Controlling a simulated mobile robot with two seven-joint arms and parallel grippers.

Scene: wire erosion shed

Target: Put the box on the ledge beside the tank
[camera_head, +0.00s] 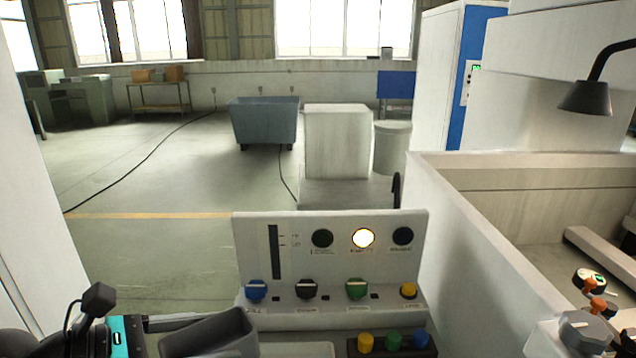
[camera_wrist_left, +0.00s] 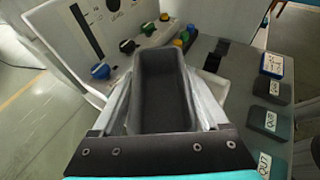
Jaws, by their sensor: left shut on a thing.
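A dark grey open-topped box (camera_head: 212,336) is at the bottom of the head view, left of centre. In the left wrist view the box (camera_wrist_left: 163,92) is empty and upright or nearly so. My left gripper (camera_wrist_left: 162,108) is shut on it, with one pale finger along each long side. The open tank (camera_head: 478,245) with pale walls stands at the right of the head view. I cannot tell for certain which surface is the ledge; a light surface (camera_head: 297,350) lies just right of the box, below the control panel. My right gripper is not in view.
A control panel (camera_head: 345,272) with knobs and a lit lamp stands between box and tank. Coloured buttons (camera_head: 393,342) sit below it. In the wrist view, several labelled dark blocks (camera_wrist_left: 271,119) lie on a grey surface at right. A black lamp (camera_head: 586,98) hangs over the tank.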

